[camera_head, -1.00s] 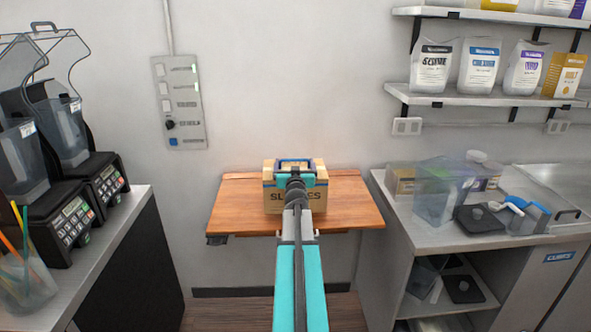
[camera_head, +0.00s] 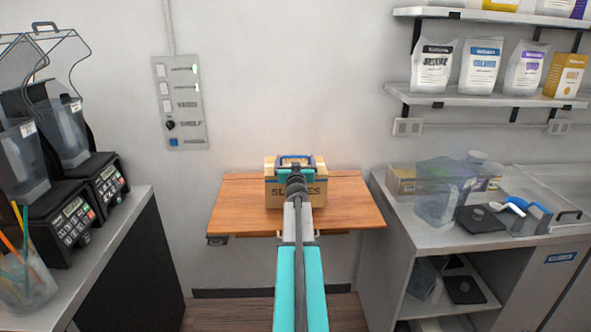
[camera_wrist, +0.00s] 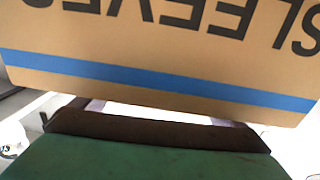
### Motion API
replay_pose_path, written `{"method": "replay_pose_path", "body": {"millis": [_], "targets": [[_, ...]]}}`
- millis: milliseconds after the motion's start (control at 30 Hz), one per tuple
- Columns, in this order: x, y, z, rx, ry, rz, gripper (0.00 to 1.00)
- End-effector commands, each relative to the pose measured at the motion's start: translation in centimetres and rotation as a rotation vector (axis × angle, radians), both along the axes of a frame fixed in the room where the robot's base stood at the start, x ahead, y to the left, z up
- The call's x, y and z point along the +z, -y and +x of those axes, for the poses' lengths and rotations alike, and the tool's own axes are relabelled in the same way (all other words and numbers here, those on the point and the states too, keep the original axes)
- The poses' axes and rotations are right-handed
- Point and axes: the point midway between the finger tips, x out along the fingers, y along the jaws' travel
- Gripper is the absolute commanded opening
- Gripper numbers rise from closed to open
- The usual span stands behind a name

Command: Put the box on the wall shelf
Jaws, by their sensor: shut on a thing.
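The box (camera_head: 274,196) is brown cardboard with dark "SLEEVES" lettering. In the head view it is upright over the wooden wall shelf (camera_head: 235,211), near its middle. My gripper (camera_head: 295,169) is shut on the box at its upper front, and my arm covers part of the box's face. In the wrist view the box (camera_wrist: 150,45) fills the upper part, with upside-down lettering and a blue stripe. I cannot tell whether its underside touches the shelf. My fingertips are not clear in the wrist view.
The wooden shelf is bare on both sides of the box. A switch panel (camera_head: 182,103) is on the wall above left. A counter with machines (camera_head: 75,200) stands left. A cluttered steel counter (camera_head: 405,232) stands right, with bag-filled shelves (camera_head: 480,99) above.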

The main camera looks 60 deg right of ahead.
Motion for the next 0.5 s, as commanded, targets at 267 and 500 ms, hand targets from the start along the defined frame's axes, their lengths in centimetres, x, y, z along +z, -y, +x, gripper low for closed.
{"method": "replay_pose_path", "body": {"millis": [267,500], "targets": [[-2.0,0.4,0.2,0.001,0.002,-0.002,0.33],[-3.3,0.4,0.2,0.000,0.002,-0.002,0.33]]}}
